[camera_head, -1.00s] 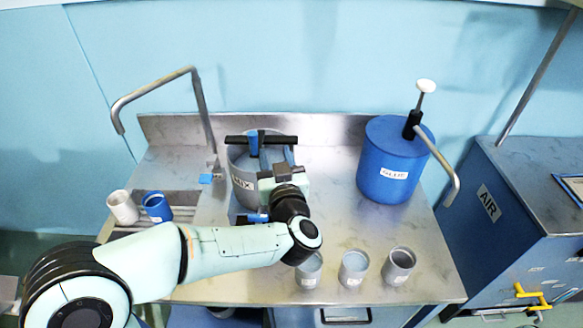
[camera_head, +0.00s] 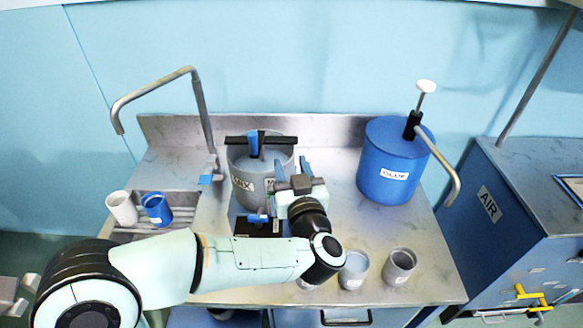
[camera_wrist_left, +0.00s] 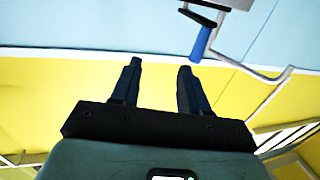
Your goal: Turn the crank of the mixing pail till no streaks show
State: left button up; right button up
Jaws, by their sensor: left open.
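The grey mixing pail (camera_head: 240,188), labelled MIX, stands on the steel worktop. A black crossbar (camera_head: 285,140) lies across its top, with an upright blue crank grip (camera_head: 253,143) near its middle. The contents look grey-blue; I cannot tell whether streaks show. My left gripper (camera_head: 292,166) is open and empty at the pail's right side, apart from the grip. In the left wrist view its two fingers (camera_wrist_left: 157,70) have nothing between them. A blue handle (camera_wrist_left: 203,40) under a black part, seemingly the crank, shows above and right of them. My right gripper is out of view.
A blue GLUE drum (camera_head: 388,160) with a pump and bent spout stands right of the pail. Grey cups (camera_head: 400,265) line the front.

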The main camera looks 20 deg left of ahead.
pick_arm(q)
jog(key=shift+s, duration=0.1)
jog(key=b+v, duration=0.2)
jog(key=v, duration=1.1)
jog(key=shift+b, duration=0.35)
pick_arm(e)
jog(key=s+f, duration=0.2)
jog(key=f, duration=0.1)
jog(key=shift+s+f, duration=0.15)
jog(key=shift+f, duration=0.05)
pick_arm(q)
jog(key=shift+s, duration=0.1)
jog(key=shift+d, duration=0.1)
